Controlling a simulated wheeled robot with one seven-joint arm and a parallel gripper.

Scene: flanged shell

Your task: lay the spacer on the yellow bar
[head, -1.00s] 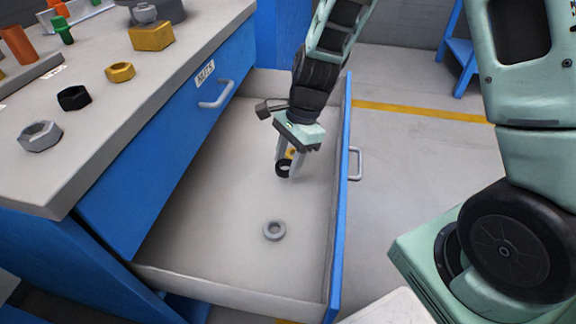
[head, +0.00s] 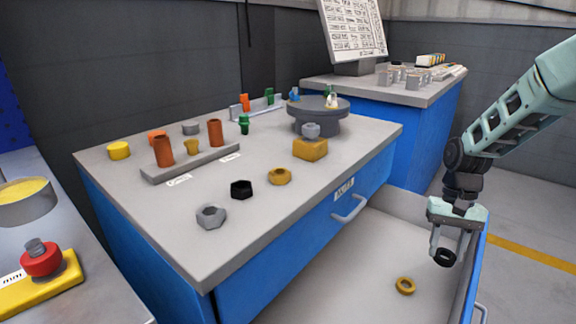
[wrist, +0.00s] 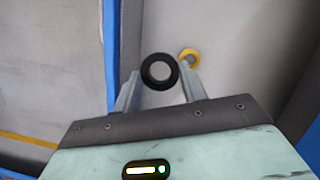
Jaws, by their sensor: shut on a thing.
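My gripper (head: 444,248) is shut on a black ring (head: 445,258), which looks like the spacer. It holds the ring over the open drawer, near the drawer's right wall. In the wrist view the black ring (wrist: 160,71) sits between the two fingertips (wrist: 158,84), its hole facing the camera. Which thing is the yellow bar is unclear. A longer yellow base (head: 42,295) at lower left carries a red knob (head: 41,261).
A yellow ring (head: 405,286) lies on the drawer floor (head: 350,275). Grey (head: 211,216), black (head: 241,189) and yellow (head: 280,176) nuts line the bench front. Behind them are a grey rack (head: 190,164) with orange posts and a round turntable (head: 318,115).

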